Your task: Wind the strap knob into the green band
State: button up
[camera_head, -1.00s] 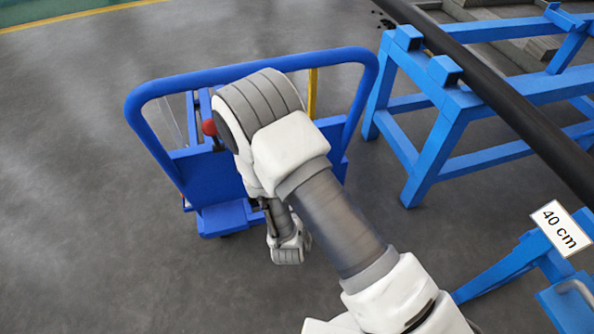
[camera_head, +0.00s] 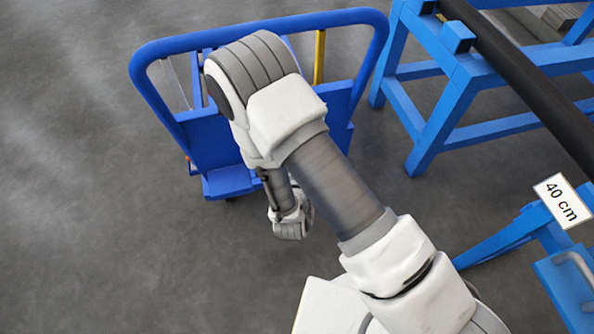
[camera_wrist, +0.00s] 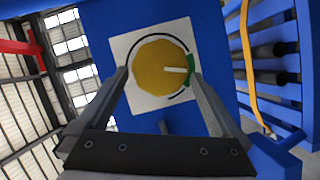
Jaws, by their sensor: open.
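The strap knob (camera_wrist: 154,66) is a round yellow dial with a white pointer, on a white square plate (camera_wrist: 122,44) in the wrist view. The pointer aims to the right, toward the green band (camera_wrist: 191,72). The green band is a short stretch on the right of the black arc around the knob. My gripper (camera_wrist: 161,72) is open, with one finger on each side of the knob. The right finger overlaps the plate near the green band. I cannot tell whether the fingers touch the knob. In the head view my arm hides the knob and the gripper's fingers.
A blue cart (camera_head: 146,58) with a tubular handle stands around my arm in the head view. To the right, a blue trestle (camera_head: 440,125) bears a long black pipe (camera_head: 520,75). A "40 cm" sign (camera_head: 562,201) is at the right. Grey floor at left is clear.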

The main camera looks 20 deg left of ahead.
jog(key=p+v, duration=0.2)
jog(key=v, duration=1.2)
jog(key=shift+s+r, duration=0.15)
jog(key=shift+s, duration=0.05)
jog(key=shift+w+d, duration=0.1)
jog(key=shift+d, duration=0.05)
